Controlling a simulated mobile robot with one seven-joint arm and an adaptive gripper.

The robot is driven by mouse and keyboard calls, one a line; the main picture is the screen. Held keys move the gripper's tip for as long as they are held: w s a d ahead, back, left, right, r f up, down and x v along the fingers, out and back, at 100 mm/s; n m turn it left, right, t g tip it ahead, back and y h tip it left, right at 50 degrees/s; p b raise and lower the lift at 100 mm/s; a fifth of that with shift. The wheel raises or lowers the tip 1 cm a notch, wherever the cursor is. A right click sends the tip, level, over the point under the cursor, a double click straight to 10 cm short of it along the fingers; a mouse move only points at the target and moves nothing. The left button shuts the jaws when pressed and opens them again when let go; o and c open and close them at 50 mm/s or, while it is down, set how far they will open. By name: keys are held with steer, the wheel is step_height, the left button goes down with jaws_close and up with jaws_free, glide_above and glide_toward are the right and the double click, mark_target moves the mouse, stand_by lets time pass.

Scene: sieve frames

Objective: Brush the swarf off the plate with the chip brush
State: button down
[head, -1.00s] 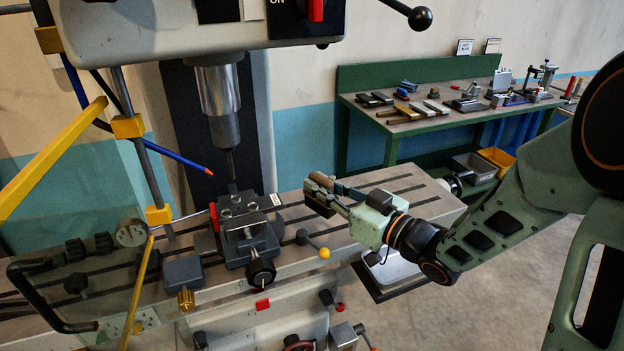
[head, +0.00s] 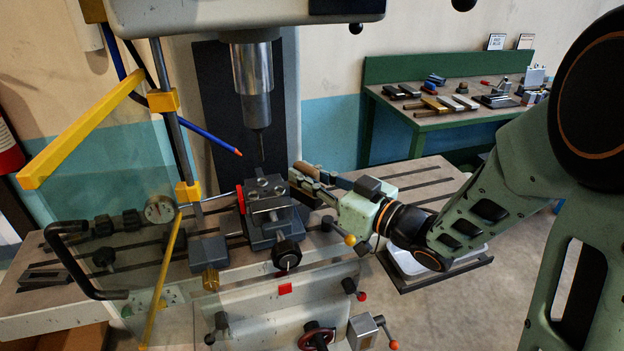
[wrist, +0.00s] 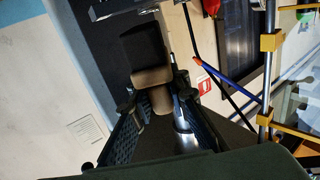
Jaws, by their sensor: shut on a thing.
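My gripper (head: 304,180) is shut on the chip brush (head: 305,169), close to the right side of the machine vise (head: 270,232). In the wrist view, the brush (wrist: 152,77) shows a tan wooden part and a dark block-like end between the fingers (wrist: 157,110). A small grey plate-like piece (head: 266,187) sits at the top of the vise, under the spindle. Brush and plate look apart, though the gap is hard to judge. I cannot make out swarf at this size.
The spindle and tool (head: 258,115) hang just above the vise. A blue nozzle (head: 215,140) and yellow guard bars (head: 95,130) stand to the left. The machine table (head: 430,180) is clear on the right. A green bench (head: 425,122) with tools stands behind.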

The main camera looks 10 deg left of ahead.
steer(key=shift+w+a+f+b, duration=0.15)
steer(key=shift+w+a+f, duration=0.1)
steer(key=shift+w+a, duration=0.45)
steer(key=shift+w+a+f+b, duration=0.15)
steer(key=shift+w+a+f, duration=0.1)
steer(key=shift+w+a, duration=0.45)
steer(key=shift+w+a+f+b, duration=0.15)
steer(key=shift+w+a+f, duration=0.1)
steer(key=shift+w+a, duration=0.45)
steer(key=shift+f+b, duration=0.3)
steer(key=shift+w+a, duration=0.6)
steer(key=shift+w, duration=0.35)
steer(key=shift+w+a, duration=0.55)
steer(key=shift+w, duration=0.4)
steer(key=shift+s+d+b, duration=0.2)
steer(key=shift+s+d, duration=0.4)
steer(key=shift+s, duration=0.35)
steer(key=shift+s+d+b, duration=0.2)
steer(key=shift+s+d, duration=0.4)
steer(key=shift+s, duration=0.35)
steer(key=shift+w, duration=0.1)
